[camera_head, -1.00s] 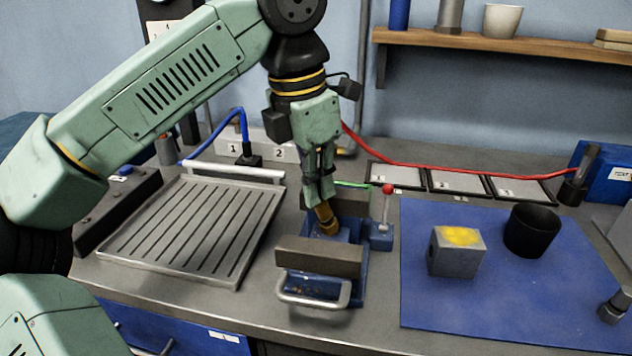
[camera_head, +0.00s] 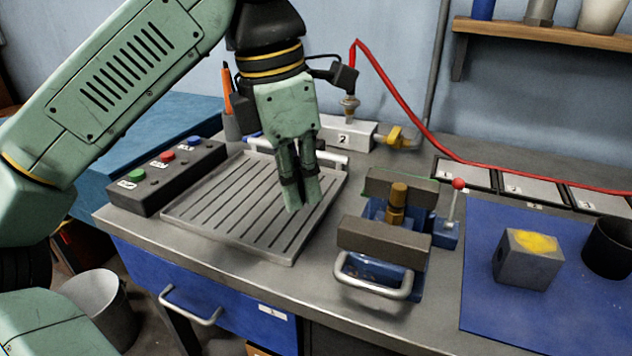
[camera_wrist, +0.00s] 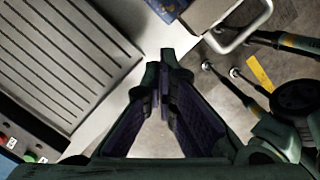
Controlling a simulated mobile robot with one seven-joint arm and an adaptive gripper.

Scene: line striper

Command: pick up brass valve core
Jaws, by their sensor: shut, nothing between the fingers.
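The brass valve core (camera_head: 397,203) stands upright between the two grey-brown jaws of the blue vise (camera_head: 375,272). My gripper (camera_head: 303,208) is shut and empty, pointing down over the right part of the grooved metal tray, left of the vise and apart from the valve core. In the wrist view my gripper's fingertips (camera_wrist: 166,58) come together with nothing between them. The vise's metal handle (camera_wrist: 243,35) shows at the top there; the valve core is not visible in that view.
The grooved drain tray (camera_head: 225,215) lies left of the vise. A red-knobbed lever (camera_head: 458,184) stands right of it. A blue mat (camera_head: 480,300) holds a grey block (camera_head: 527,262) and a black cup (camera_head: 612,250). A button box (camera_head: 160,180) sits at the left.

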